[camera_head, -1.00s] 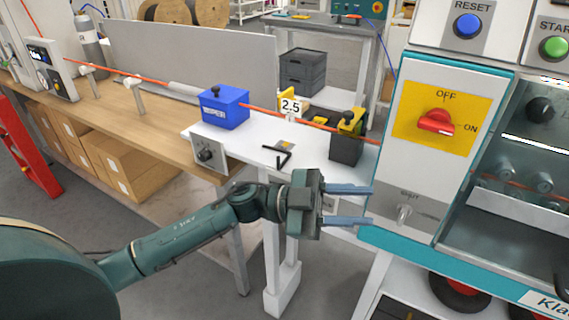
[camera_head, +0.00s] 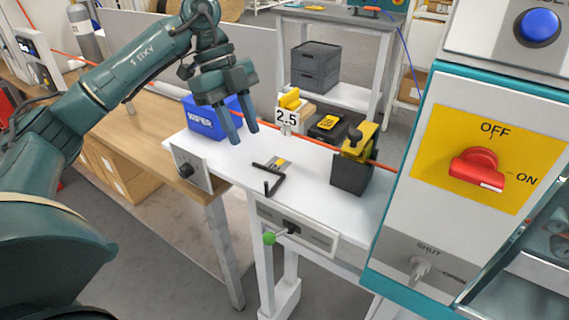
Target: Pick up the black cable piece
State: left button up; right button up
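A thin black bent piece (camera_head: 271,183), which looks like the black cable piece, lies on the white table (camera_head: 220,160) near its front edge. I cannot tell for sure that it is cable. My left gripper (camera_head: 241,136) points down above the table, up and to the left of the black piece. Its two fingers are apart with nothing between them. It partly covers the blue WIPER box (camera_head: 195,118). My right gripper is not in view.
An orange cable (camera_head: 318,143) runs across the table behind the black piece. A black and yellow block (camera_head: 352,168) stands to the right, and a "2.5" sign (camera_head: 287,118) behind. A control panel with a red switch (camera_head: 478,168) fills the right side.

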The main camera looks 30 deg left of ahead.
pick_arm(q)
send_near(267, 195)
jog(key=shift+w+x, duration=0.25)
jog(key=shift+x, duration=0.95)
jog(key=shift+d+x, duration=0.15)
jog(key=shift+x, duration=1.2)
jog(key=shift+d+x, duration=0.15)
jog(key=shift+x, duration=1.2)
jog(key=shift+s+r, duration=0.15)
jog(key=shift+c, duration=0.3)
grip_shut()
